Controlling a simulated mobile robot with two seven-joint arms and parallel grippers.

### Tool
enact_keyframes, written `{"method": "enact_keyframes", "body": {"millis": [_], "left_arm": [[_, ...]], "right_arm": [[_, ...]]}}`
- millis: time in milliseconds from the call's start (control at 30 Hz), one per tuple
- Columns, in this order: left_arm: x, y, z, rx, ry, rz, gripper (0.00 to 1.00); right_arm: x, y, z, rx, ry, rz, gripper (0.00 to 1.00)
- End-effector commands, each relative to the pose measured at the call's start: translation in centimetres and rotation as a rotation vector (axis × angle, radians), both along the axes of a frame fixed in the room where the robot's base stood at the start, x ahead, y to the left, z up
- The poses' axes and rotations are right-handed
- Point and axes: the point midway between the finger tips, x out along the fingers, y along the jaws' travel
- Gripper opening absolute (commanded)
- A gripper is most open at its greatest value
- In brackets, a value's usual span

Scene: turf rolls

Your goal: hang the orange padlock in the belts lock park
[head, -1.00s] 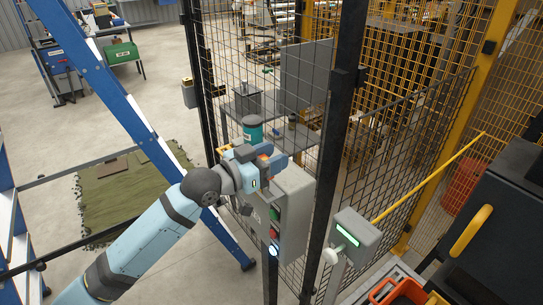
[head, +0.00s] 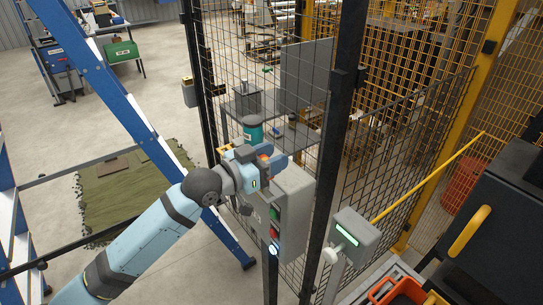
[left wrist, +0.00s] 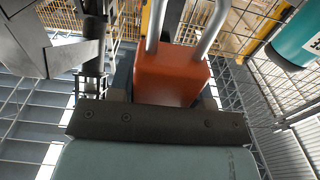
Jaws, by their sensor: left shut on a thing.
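The orange padlock (left wrist: 172,78) is upright in the left wrist view, with its grey metal shackle rising out of the top of the picture. My left gripper (head: 266,162) is shut on the padlock; only a little orange shows between the fingers in the head view. It is at the upper part of a grey control box (head: 293,205) on the fence post. I cannot tell which part is the belts lock park, nor whether the shackle touches anything. My right gripper is not in view.
A teal cylinder (head: 252,129) stands just beyond the gripper. Black mesh fence (head: 230,60) and a dark post (head: 335,120) are close by. A blue ladder (head: 100,90) is left of the arm. A grey box with a green light (head: 356,235) is to the right.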

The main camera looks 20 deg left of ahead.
Motion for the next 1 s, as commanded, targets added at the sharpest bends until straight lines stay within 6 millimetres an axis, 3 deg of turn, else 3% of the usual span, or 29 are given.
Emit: {"method": "enact_keyframes", "body": {"millis": [1000], "left_arm": [[0.0,0.0,-1.3,0.000,0.000,0.000,0.18]], "right_arm": [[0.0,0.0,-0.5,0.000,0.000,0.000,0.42]]}}
